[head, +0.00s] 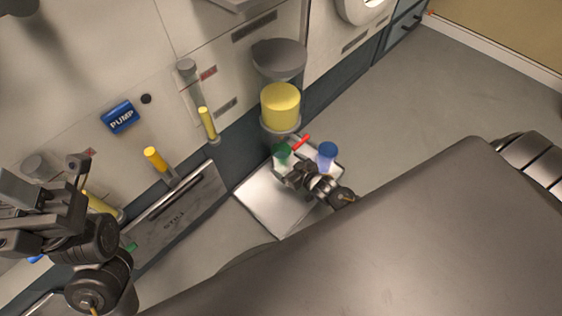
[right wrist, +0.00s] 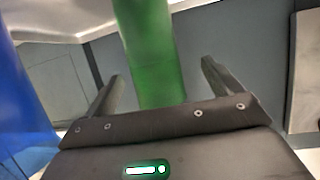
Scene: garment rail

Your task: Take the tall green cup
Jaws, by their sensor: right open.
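The tall green cup (head: 282,151) stands at the far end of a metal tray (head: 268,208); my right gripper hides its lower part in the head view. My right gripper (head: 287,172) is at the cup. In the right wrist view the gripper (right wrist: 160,82) is open, and the green cup (right wrist: 152,50) shows in the gap between its two fingers, with space visible on both sides. Whether it is fully inside the fingertips I cannot tell. My left gripper (head: 30,218) is at the left, away from the cup; its jaw opening is unclear.
A blue cup (head: 327,154) stands just right of the green one, close to my right gripper; it also shows in the right wrist view (right wrist: 22,105). A red stick-like thing (head: 300,140) lies between them. A yellow cylinder (head: 281,106) hangs on the wall behind. The tray's near part is bare.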

